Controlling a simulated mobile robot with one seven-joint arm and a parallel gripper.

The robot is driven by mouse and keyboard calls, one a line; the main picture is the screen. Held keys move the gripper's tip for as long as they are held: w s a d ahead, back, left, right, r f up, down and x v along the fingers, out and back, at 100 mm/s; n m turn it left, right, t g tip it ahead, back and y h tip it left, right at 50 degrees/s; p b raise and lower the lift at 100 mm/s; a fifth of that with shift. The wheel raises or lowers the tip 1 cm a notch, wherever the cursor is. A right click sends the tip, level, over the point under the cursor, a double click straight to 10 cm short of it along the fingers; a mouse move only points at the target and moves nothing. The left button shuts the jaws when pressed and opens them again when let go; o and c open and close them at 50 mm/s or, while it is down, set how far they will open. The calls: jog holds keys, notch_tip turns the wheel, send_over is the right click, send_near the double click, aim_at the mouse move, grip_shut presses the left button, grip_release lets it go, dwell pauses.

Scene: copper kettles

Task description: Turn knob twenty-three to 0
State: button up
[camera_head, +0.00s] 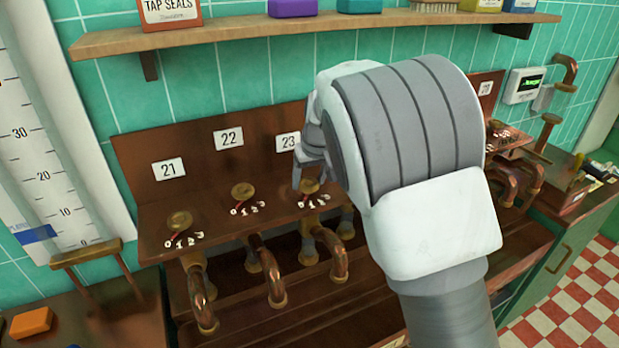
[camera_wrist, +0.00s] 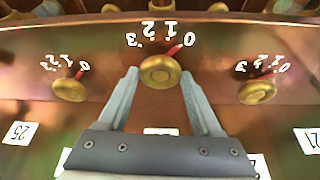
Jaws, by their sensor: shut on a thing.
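Knob twenty-three (camera_head: 311,186) is a round brass knob on the sloping copper panel, below the white 23 label (camera_head: 288,142). In the wrist view the knob (camera_wrist: 160,72) sits between the fingertips of my gripper (camera_wrist: 160,75), which is shut on it. Its red pointer (camera_wrist: 175,50) points at the white 0, beside the 1, 2 and 3. In the head view my gripper (camera_head: 308,178) reaches down at the knob, and my wrist hides part of the panel to its right.
Knob 22 (camera_head: 243,190) and knob 21 (camera_head: 179,222) stand to the left, with their own dials. Bent copper pipes (camera_head: 335,262) hang below. A wooden shelf (camera_head: 300,32) runs above. A wall gauge (camera_head: 40,150) is at left.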

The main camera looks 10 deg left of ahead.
jog(key=shift+r+m, duration=0.1)
jog(key=shift+m, duration=0.5)
jog(key=o, duration=1.4)
jog(key=shift+c, duration=0.2)
jog(key=v, duration=1.7)
jog(key=shift+s+a, duration=0.2)
jog(key=shift+s, duration=0.1)
jog(key=shift+r, duration=0.15)
